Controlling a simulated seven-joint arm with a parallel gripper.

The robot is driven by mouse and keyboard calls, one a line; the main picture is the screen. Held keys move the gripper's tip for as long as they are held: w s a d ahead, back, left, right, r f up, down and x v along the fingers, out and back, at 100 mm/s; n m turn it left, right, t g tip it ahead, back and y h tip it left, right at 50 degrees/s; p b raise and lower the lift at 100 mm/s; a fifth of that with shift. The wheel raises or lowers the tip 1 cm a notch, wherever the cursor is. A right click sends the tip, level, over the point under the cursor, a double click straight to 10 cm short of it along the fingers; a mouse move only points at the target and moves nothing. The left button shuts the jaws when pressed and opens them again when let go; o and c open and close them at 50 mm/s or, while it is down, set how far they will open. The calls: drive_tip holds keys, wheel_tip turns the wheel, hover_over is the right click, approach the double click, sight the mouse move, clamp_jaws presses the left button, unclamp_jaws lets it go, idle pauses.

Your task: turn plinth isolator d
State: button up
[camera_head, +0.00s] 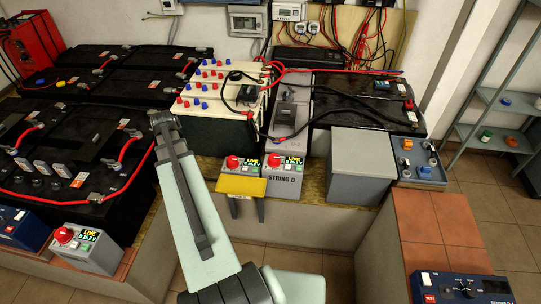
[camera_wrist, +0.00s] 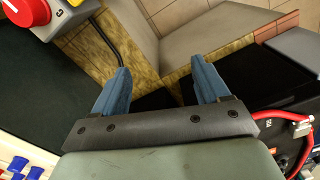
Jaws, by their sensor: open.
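A grey isolator box labelled "STRING D" (camera_head: 284,182) sits at the front of the wooden-topped plinth. It has a red rotary knob (camera_head: 293,162) and a "LIVE" label.
A plain grey box (camera_head: 360,167) stands right of the STRING D box. Batteries with red and black cables (camera_head: 220,95) stand behind. Another isolator (camera_head: 86,249) sits at lower left. Open floor (camera_head: 300,262) lies before the plinth, and a tiled ledge (camera_head: 437,232) is at right.

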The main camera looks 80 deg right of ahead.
drive_tip(key=s+d+r+m, duration=0.1)
drive_tip(key=s+d+r, duration=0.1)
drive_tip(key=s+d, duration=0.45)
drive_tip(key=s+d+r, duration=0.3)
drive_tip(key=s+d, duration=0.1)
drive_tip(key=s, duration=0.5)
drive_tip(key=m, duration=0.2)
approach(274, 157)
wheel_tip(274, 157, down, 9)
drive_tip(key=c, duration=1)
drive_tip(key=shift+c, duration=0.2)
